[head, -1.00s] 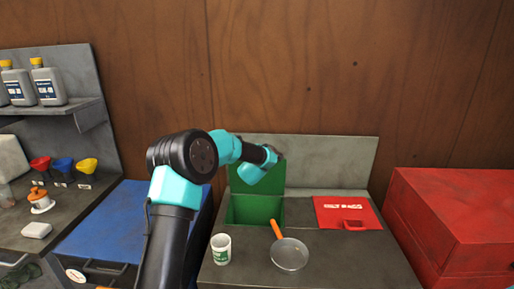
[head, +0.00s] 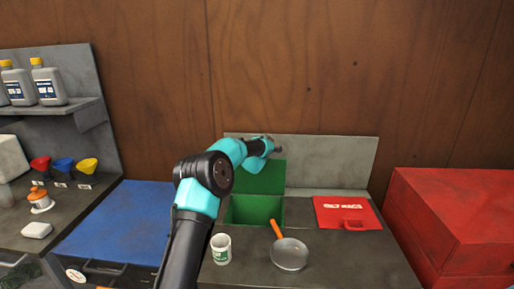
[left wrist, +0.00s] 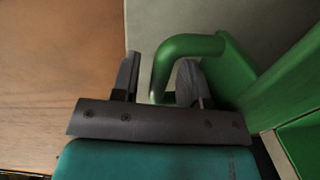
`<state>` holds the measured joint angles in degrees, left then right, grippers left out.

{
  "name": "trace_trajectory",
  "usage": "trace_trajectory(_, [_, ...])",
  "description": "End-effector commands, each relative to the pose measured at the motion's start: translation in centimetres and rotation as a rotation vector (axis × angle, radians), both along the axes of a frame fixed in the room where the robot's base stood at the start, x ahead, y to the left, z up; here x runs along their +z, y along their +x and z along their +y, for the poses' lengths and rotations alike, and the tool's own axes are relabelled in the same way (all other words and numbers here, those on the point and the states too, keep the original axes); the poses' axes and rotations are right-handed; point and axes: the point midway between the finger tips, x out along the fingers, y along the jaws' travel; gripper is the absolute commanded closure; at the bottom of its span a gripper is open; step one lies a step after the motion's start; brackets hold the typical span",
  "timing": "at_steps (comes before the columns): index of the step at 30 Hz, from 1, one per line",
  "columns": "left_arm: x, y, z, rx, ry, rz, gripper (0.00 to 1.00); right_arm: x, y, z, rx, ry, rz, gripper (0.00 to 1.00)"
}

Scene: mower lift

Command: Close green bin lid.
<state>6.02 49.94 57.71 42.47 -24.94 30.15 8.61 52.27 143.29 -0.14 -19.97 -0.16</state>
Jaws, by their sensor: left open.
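The green bin (head: 253,211) is set in the grey bench, and its green lid (head: 262,178) stands raised at the back, leaving the bin open. The lid also shows in the left wrist view (left wrist: 268,90), with a curved green handle (left wrist: 190,46) on it. My left gripper (head: 272,145) is at the lid's upper edge. In the left wrist view the gripper (left wrist: 160,78) is open, and one leg of the handle lies between its two fingers. I cannot tell whether a finger touches the handle. My right gripper is not in view.
A white and green can (head: 221,249) and a pan (head: 289,254) with an orange handle are on the bench in front of the bin. A closed red lid (head: 345,213) is to the right. A grey back panel (head: 325,160) stands behind the lid.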

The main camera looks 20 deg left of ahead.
Motion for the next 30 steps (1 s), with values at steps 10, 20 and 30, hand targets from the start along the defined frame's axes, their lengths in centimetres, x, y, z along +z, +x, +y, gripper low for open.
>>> trace_trajectory(10, [-0.03, 0.02, -0.01, 0.0, 0.0, 0.0, 0.69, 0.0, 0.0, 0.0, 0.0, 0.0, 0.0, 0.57])
trace_trajectory(20, [-0.02, 0.01, -0.02, 0.0, 0.0, 0.0, 1.0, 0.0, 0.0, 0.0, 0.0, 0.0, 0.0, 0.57])
trace_trajectory(30, [-0.02, 0.01, -0.02, 0.0, 0.0, 0.0, 1.0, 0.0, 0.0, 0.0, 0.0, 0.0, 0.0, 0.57])
